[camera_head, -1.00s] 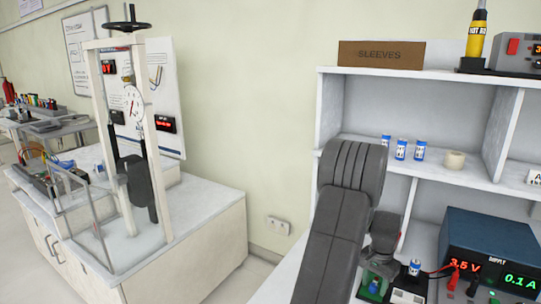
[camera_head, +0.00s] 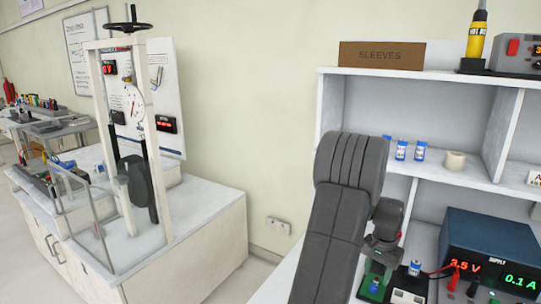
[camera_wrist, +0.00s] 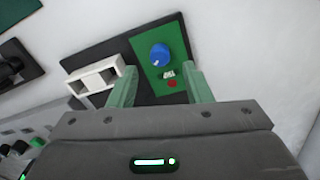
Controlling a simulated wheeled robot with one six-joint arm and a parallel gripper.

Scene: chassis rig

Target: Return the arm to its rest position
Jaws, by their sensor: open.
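My arm's dark grey links rise in the front of the head view and cover part of the shelf and bench. In the wrist view my gripper (camera_wrist: 160,90) has its two green fingers apart, with nothing held between them. A green board (camera_wrist: 166,80) on a dark base lies beyond the fingertips, with a round blue-topped part (camera_wrist: 160,55) on it. In the head view the blue-and-white part (camera_head: 374,286) stands upright on the green board, below my wrist. My fingers are hard to make out in the head view.
A white shelf unit (camera_head: 400,72) holds several small blue-and-white cylinders and a cream roll (camera_head: 454,160). A blue power supply (camera_head: 490,245) with leads stands at right. A white block with openings (camera_wrist: 95,80) sits beside the board. A press frame (camera_head: 150,130) stands on the left bench.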

